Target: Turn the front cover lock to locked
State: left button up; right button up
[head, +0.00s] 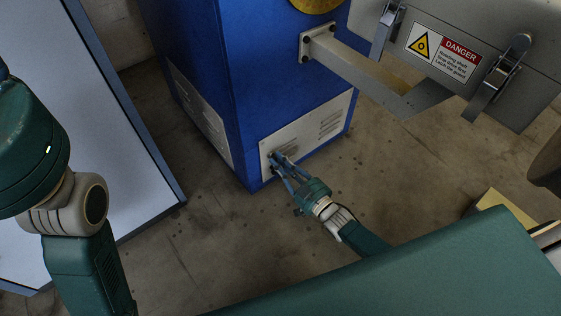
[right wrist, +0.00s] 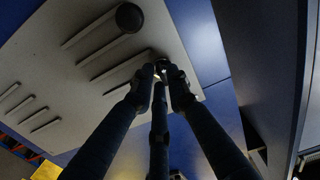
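The front cover (head: 306,129) is a pale grey panel with louvre slots, low on the blue cabinet. It also shows in the right wrist view (right wrist: 75,84). My right gripper (head: 274,161) is at the cover's lower left corner. In the right wrist view, the fingertips of my right gripper (right wrist: 162,72) are close together around a small dark piece at the panel's edge, which looks like the front cover lock (right wrist: 161,62). The fingertips hide most of it, so I cannot tell which way it is turned. My left gripper is out of view.
A round black knob (right wrist: 129,17) stands on the cover near the fingers. A grey metal guard (head: 465,45) with latches and a danger label overhangs at upper right. A pale table (head: 75,110) is at left. Concrete floor is open before the cabinet.

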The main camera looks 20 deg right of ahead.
jog(key=shift+o, duration=0.6)
jog(key=v, duration=1.2)
